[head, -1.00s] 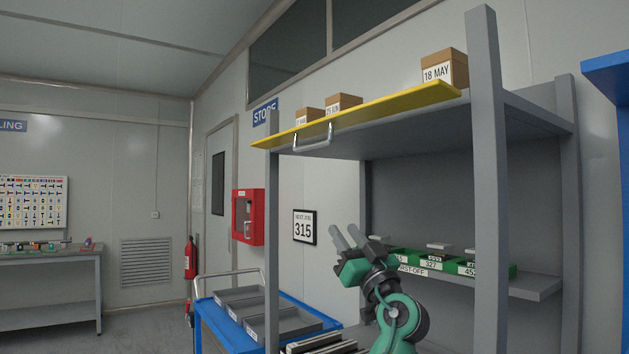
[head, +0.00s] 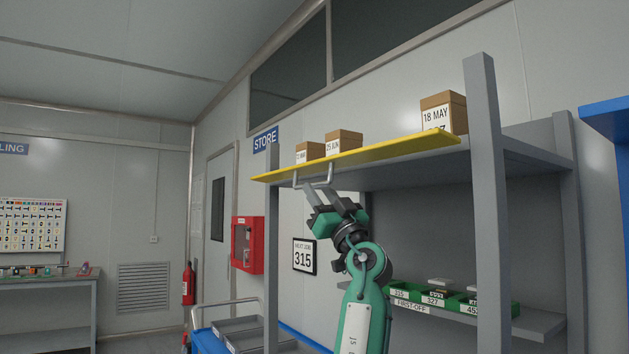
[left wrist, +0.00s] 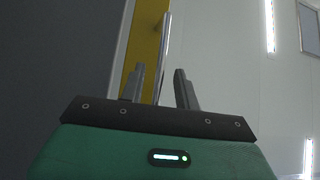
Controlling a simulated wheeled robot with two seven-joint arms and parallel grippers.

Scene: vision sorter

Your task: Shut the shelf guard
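The yellow shelf guard (head: 385,152) lies as a long, nearly flat panel along the front edge of the top shelf, in front of the boxes. A metal handle (head: 296,179) hangs below its left part; the fingers partly cover it. My left gripper (head: 319,187) is just under the guard, pointing up at the handle, with its two fingers apart. In the left wrist view the handle (left wrist: 163,50) rises in line with the gap between the open fingers (left wrist: 160,82), with the yellow guard (left wrist: 145,45) behind it. I cannot tell whether a finger touches the handle. My right gripper is not in view.
Cardboard boxes (head: 343,144) stand on the top shelf, one (head: 444,112) at the right. A grey post (head: 486,210) stands right of my arm, another (head: 271,230) to the left. Green bins (head: 440,298) sit on the lower shelf. A blue trolley (head: 210,340) is below left.

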